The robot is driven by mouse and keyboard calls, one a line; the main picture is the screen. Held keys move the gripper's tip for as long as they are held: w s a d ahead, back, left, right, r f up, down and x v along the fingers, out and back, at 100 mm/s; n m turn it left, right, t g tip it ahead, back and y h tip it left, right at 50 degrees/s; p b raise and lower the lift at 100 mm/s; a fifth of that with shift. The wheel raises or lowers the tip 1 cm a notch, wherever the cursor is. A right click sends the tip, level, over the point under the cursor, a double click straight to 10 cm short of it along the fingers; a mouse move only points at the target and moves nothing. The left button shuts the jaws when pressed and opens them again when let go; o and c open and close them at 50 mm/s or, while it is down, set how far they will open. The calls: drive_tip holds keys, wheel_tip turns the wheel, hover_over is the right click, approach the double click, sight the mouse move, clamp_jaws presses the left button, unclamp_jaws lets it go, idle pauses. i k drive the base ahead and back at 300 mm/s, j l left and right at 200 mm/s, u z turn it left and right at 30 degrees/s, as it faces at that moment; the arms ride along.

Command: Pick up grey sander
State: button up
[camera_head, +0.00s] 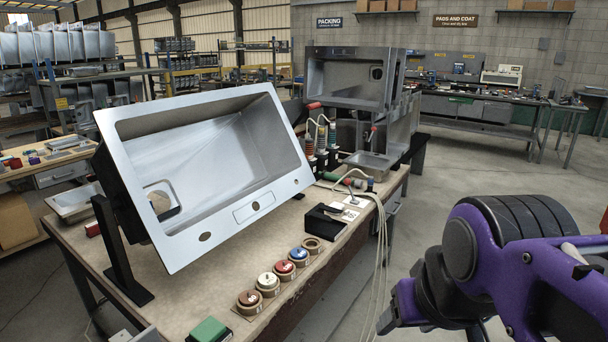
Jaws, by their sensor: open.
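I cannot pick out a grey sander with certainty. A slim tool with a green and red handle (344,180) lies on the workbench (215,250), with a pale hose running off the bench edge. Near it sits a dark boxy item (323,220), too small to identify. My gripper (392,312) is at the lower right, in front of the bench's right edge and apart from everything on it. It is open, and nothing shows between its fingers, though they are partly hidden by my purple and black arm.
A large steel sink (215,150) stands tilted on a black stand on the bench. Several coloured round discs (267,283) line the front edge. A green block (209,330) is at the near corner. Another sink (350,80) stands behind. The floor right of the bench is clear.

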sight(320, 153)
drive_tip(key=i+l+z, duration=0.25)
drive_tip(key=i+l, duration=0.2)
drive_tip(key=i+l+z, duration=0.65)
drive_tip(key=i+z, duration=0.3)
drive_tip(key=i, duration=0.95)
drive_tip(key=i+u, duration=0.25)
drive_tip(key=i, duration=0.3)
drive_tip(key=i+l+u, duration=0.25)
drive_tip(key=i, duration=0.3)
drive_tip(key=i+u, duration=0.15)
drive_tip(key=u, duration=0.25)
drive_tip(key=i+u, duration=0.2)
drive_tip(key=u, duration=0.2)
drive_tip(key=i+u, duration=0.15)
drive_tip(key=u, duration=0.25)
